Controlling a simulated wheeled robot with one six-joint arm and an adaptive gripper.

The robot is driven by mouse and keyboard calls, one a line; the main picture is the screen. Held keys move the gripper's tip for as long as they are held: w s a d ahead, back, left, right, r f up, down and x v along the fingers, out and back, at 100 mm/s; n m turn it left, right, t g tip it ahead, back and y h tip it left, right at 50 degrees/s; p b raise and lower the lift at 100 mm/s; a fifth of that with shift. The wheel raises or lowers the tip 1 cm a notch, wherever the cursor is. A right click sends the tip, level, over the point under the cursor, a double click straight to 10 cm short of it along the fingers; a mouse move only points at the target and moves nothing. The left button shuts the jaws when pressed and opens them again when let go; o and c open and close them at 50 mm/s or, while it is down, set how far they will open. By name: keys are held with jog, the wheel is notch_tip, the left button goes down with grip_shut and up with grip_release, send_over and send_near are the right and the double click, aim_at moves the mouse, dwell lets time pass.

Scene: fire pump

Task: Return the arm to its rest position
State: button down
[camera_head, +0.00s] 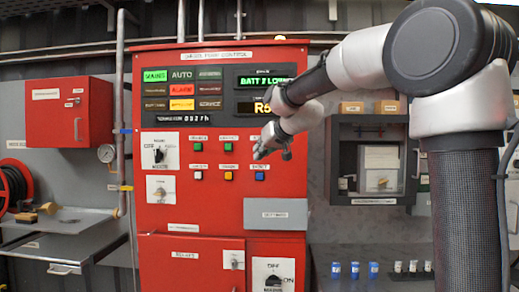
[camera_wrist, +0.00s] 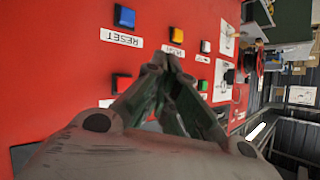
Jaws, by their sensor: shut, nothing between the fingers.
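My gripper (camera_head: 272,153) is in front of the red control panel (camera_head: 175,110), over the right side of its button area. In the wrist view, the fingers of my gripper (camera_wrist: 162,66) meet at the tips and hold nothing. My arm reaches in from the right of the head view, bent, and covers part of the lit display. A blue button (camera_wrist: 124,17) marked RESET shows beyond the fingers. I cannot tell whether the fingertips touch the panel.
A dark open-fronted box (camera_head: 345,150) is on the wall right of the panel. Several blue-topped and white-topped small items stand on a ledge (camera_head: 400,280) below it. At left are a red wall box (camera_head: 70,110), a pressure gauge (camera_head: 106,153), a hose reel (camera_head: 14,185) and a workbench (camera_head: 70,235).

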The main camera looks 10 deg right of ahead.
jog(key=s+f+g, duration=0.3)
jog(key=s+f, duration=0.2)
jog(key=f, duration=0.3)
jog(key=s+d+f+g+h, duration=0.1)
jog(key=s+d+f, duration=0.3)
jog(key=s, duration=0.8)
jog(key=s+d+f+g+h, duration=0.1)
jog(key=s+d+f, duration=0.3)
jog(key=s, duration=0.8)
jog(key=s+d+f+m+g+h, duration=0.1)
jog(key=s+d+f+g+h, duration=0.1)
jog(key=s+d+f, duration=0.2)
jog(key=s+d, duration=0.3)
jog(key=s, duration=0.5)
jog(key=shift+s+f, duration=0.35)
jog(key=shift+s, duration=0.05)
